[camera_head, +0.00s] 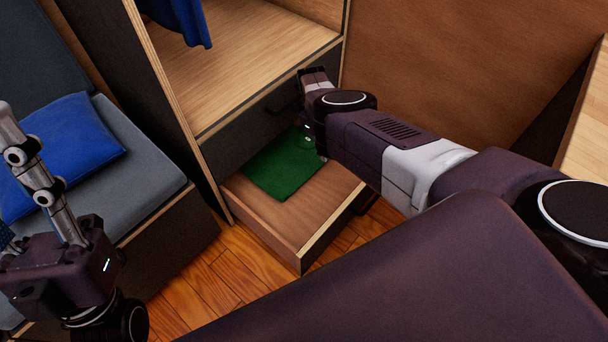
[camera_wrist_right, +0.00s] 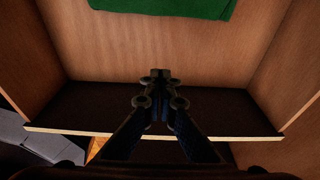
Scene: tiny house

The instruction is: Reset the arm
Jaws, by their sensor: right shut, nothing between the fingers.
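My right arm (camera_head: 390,155) reaches from the right across the head view to above a pulled-out wooden drawer (camera_head: 305,241). In the wrist view my right gripper (camera_wrist_right: 160,76) is shut and empty, its fingertips together. It is over the drawer, apart from the green cloth (camera_wrist_right: 165,8) inside. The cloth also lies flat on the drawer floor in the head view (camera_head: 282,170). My right fingers are mostly hidden behind the wrist there. My left gripper (camera_head: 45,185) shows at the lower left edge, partly cut off; its opening is unclear.
The drawer is under a wooden cabinet (camera_head: 235,60) with blue fabric (camera_head: 185,18) hanging in it. A grey bench seat (camera_head: 150,165) with a blue pillow (camera_head: 62,150) is at left. A wooden surface (camera_head: 588,135) stands at the right edge. Bare floor (camera_head: 215,285) lies in front.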

